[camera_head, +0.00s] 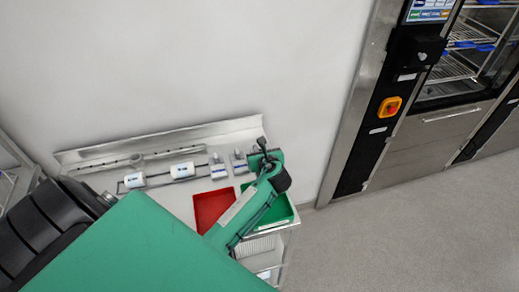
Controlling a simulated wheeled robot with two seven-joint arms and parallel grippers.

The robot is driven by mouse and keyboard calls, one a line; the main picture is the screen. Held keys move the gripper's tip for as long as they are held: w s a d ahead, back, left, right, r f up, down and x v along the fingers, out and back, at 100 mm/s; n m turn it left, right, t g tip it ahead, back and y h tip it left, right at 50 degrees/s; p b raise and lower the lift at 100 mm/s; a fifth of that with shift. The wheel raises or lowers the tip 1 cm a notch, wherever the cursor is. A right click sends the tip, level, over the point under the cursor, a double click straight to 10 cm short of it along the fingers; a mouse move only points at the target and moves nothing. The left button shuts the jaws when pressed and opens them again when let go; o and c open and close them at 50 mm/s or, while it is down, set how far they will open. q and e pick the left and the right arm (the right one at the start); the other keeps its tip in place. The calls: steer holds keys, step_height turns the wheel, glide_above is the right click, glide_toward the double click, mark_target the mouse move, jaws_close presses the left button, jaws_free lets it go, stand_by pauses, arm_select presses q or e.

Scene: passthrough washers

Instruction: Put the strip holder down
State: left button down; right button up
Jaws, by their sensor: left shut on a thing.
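My left gripper (262,149) is at the end of the green arm, over the back right part of the steel bench (186,200). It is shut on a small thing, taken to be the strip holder. The held thing is too small and too covered by the gripper to make out its shape. A green tray (284,212) lies just below my left wrist, partly hidden by the arm. A red tray (205,207) lies to its left. My right gripper is not in view.
Two white rolls (182,171) lie on a rail at the back left. Small white bottles (217,167) stand along the back, one close to the gripper. A raised back edge (160,142) borders the bench. A steel washer (437,131) stands right, beyond open floor (400,235).

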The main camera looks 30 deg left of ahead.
mark_target(260, 149)
arm_select(q)
steer(key=shift+f, duration=0.35)
steer(key=c, duration=1.4)
jaws_free()
step_height(260, 149, up, 20)
steer(key=b, duration=0.2)
steer(key=shift+f, duration=0.1)
